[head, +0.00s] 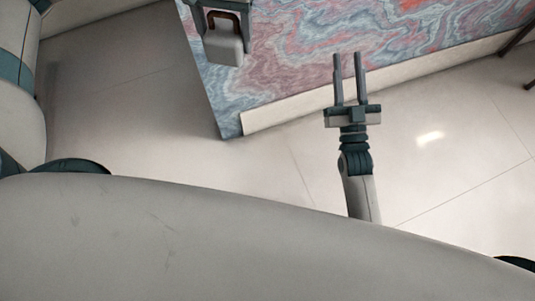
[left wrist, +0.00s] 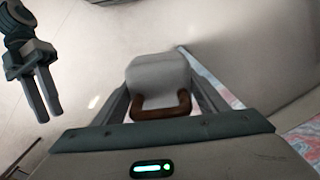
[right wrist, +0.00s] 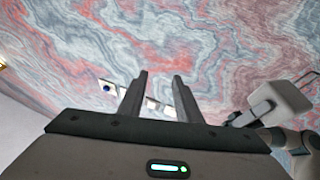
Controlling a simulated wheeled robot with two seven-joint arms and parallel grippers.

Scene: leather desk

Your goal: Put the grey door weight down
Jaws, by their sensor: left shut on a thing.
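The grey door weight (head: 224,48) is a rounded grey block with a brown handle (head: 223,18). My left gripper (head: 222,28) is shut on it, with a finger on each side near the handle. In the head view it is in front of the left end of the marbled desk top (head: 300,62); I cannot tell whether it touches the top. The weight fills the middle of the left wrist view (left wrist: 158,74) and shows at the right in the right wrist view (right wrist: 284,97). My right gripper (head: 350,78) is open and empty at the desk's near edge.
The desk has a pale near edge (head: 290,112) and a corner at lower left. Pale tiled floor (head: 120,95) lies left of and in front of it. A pale strip with small items (right wrist: 150,103) shows beyond my right fingers. The visible desk top right of the weight is clear.

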